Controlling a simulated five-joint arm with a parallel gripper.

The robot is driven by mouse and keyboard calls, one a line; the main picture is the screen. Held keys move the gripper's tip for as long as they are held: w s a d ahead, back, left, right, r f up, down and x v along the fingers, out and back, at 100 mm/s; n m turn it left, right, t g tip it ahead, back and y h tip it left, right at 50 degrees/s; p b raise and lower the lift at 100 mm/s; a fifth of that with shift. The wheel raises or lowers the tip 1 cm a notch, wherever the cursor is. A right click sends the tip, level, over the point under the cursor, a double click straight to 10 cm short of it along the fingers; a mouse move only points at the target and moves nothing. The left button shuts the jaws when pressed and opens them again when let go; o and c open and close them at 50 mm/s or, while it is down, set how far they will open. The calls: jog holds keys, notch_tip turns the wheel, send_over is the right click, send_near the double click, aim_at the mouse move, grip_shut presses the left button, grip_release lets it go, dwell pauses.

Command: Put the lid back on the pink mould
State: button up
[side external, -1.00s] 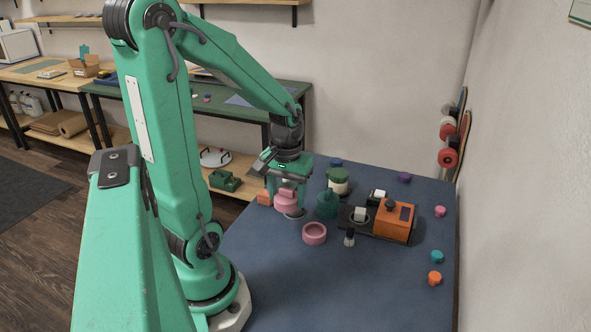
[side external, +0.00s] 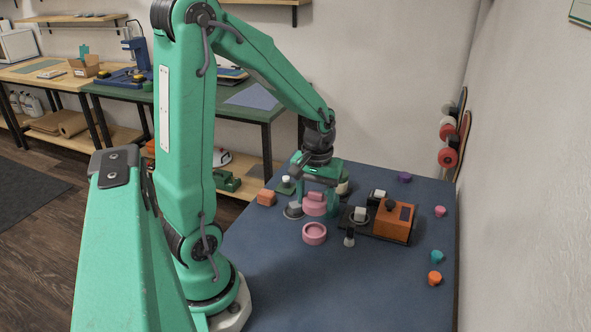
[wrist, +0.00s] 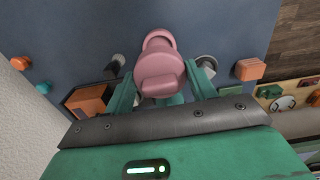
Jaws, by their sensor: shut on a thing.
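The pink lid (side external: 314,207), round with a raised block handle, is gripped between the fingers of my gripper (side external: 316,200). The lid also shows in the wrist view (wrist: 160,76), between my two green fingers (wrist: 163,84). The pink mould (side external: 314,239) is an open ring resting on the blue mat, just in front of the lid in the side view. In the wrist view the mould (wrist: 158,36) shows beyond the lid and is partly covered by it. The lid appears held above the mat, apart from the mould; its exact height is hard to tell.
An orange machine (side external: 394,222) on a dark base stands right of the mould, with a small brush (side external: 349,238) nearby. A grey disc (side external: 293,211) and an orange block (side external: 266,198) lie left. Coloured knobs line the right side. The mat's front is clear.

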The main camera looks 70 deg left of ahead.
jog(key=shift+w+f, duration=0.1)
jog(key=shift+f, duration=0.05)
jog(key=shift+f, duration=3.05)
jog(key=shift+f, duration=0.2)
dwell(0.4)
jog(key=o, duration=1.5)
jog(key=shift+r, duration=0.1)
jog(key=shift+r, duration=3.4)
